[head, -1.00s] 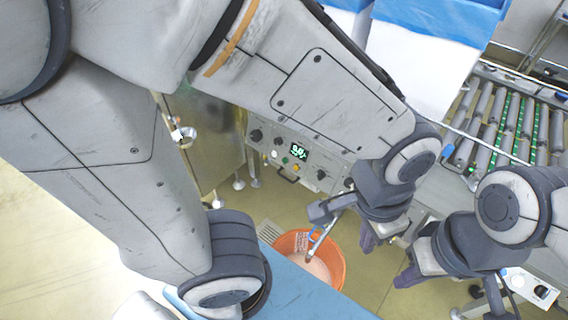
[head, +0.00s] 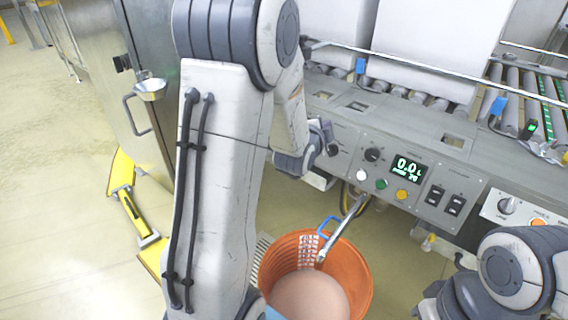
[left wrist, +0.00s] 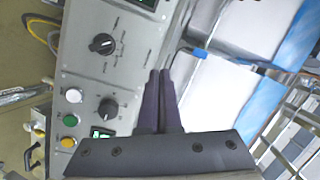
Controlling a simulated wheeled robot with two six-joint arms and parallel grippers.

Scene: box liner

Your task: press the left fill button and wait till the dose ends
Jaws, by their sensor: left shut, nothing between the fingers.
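The grey control panel (head: 420,200) carries a lit display (head: 406,168) that appears to read 0.0. Below it are a white button (head: 361,175), a green button (head: 381,184) and a yellow button (head: 401,195). The left wrist view also shows the white button (left wrist: 73,95), green button (left wrist: 70,120) and yellow button (left wrist: 67,142). My left gripper (left wrist: 160,73) is shut and empty, over the panel's edge and apart from these buttons. In the head view it is mostly hidden beside my forearm. My right gripper (head: 432,308) is at the bottom right, its fingers unclear.
An orange bucket (head: 358,258) with pinkish contents stands on the floor below the panel, a metal tube over it. Black knobs (head: 372,155) stick out of the panel. Roller conveyors (head: 430,100) and white boxes with blue liners lie behind. A steel cabinet (head: 150,90) stands left.

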